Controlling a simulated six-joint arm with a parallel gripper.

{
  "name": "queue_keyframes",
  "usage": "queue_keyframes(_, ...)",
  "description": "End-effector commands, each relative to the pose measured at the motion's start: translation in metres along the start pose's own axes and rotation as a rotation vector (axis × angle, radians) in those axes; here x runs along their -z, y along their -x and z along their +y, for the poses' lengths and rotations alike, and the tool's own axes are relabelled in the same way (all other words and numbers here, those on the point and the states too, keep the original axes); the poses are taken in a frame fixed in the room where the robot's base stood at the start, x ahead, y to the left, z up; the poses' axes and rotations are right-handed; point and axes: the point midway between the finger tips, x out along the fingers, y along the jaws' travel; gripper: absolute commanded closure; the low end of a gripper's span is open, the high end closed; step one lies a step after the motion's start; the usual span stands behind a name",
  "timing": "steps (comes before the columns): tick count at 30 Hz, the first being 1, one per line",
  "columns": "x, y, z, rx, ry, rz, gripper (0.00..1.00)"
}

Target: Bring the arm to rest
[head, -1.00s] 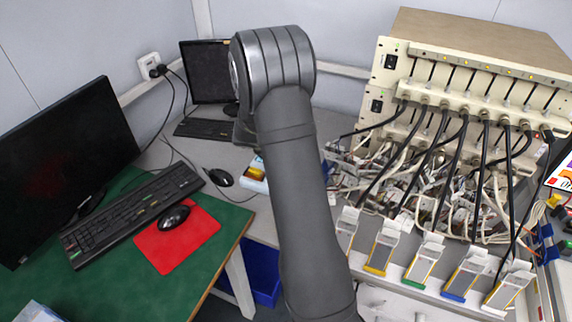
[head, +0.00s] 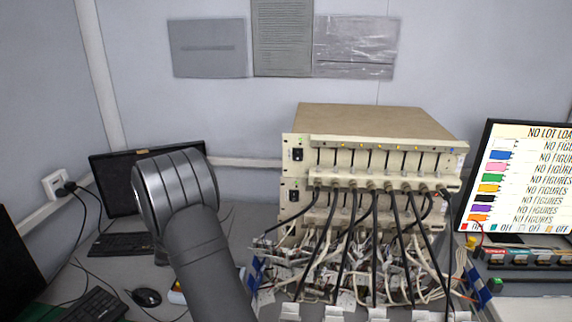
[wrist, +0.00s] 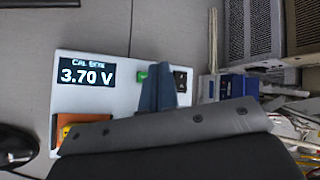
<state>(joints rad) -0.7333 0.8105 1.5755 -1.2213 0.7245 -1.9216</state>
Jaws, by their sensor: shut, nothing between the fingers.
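My arm rises in the lower left of the head view, its grey banded joint in front of the small dark monitor. My gripper is hidden in that view. In the wrist view my gripper (wrist: 158,90) shows as two blue-grey fingers side by side, shut with nothing between them. They appear over the white calibration box (wrist: 115,97), whose dark display (wrist: 87,75) reads 3.70 V. I cannot tell the height of the fingers above the box.
A beige cell tester (head: 375,150) with black cables stands above a tangle of wires (head: 350,262). A lit screen (head: 520,180) is at the right. The small monitor (head: 105,185), a keyboard (head: 118,243) and a mouse (head: 147,297) are at the left.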

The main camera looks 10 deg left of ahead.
Motion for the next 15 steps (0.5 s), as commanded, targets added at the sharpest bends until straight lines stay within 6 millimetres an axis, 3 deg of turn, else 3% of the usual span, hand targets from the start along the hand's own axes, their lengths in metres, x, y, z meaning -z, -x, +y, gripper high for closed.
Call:
queue_keyframes(1, -0.01, 0.01, -0.007, 0.0, -0.01, -0.009, 1.0)
queue_keyframes(6, -0.022, 0.028, -0.02, 0.0, -0.008, -0.009, 1.0)
queue_keyframes(15, -0.032, 0.041, -0.03, 0.001, -0.006, -0.007, 1.0)
